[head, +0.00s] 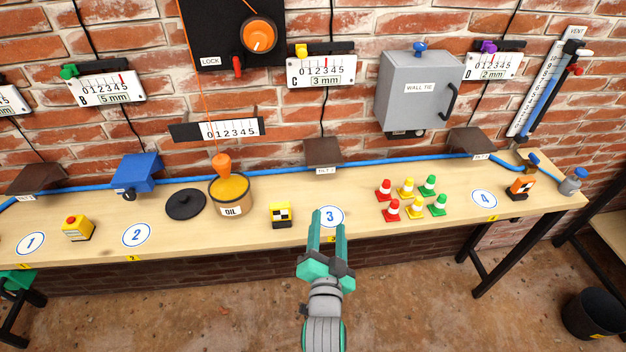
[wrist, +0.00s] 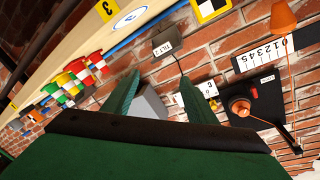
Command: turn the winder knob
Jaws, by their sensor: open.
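The winder knob (head: 259,36) is a round orange knob on a black board (head: 215,50) at the upper middle of the head view. An orange cord runs down from the board to an orange weight (head: 222,166) at the oil pot (head: 230,194). A red lever (head: 237,66) sits beside the LOCK label. The knob also shows in the wrist view (wrist: 240,107), at the right. My gripper (head: 328,222) is open and empty, over the bench's front edge near the number 3 disc, well below and to the right of the knob.
A wooden bench (head: 365,210) runs along the brick wall. Several small cones (head: 408,187), a yellow block (head: 281,214) and a black lid (head: 185,204) stand on it. A grey WALL TIE box (head: 415,90) juts from the wall at right. A blue tube lies along the bench's back.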

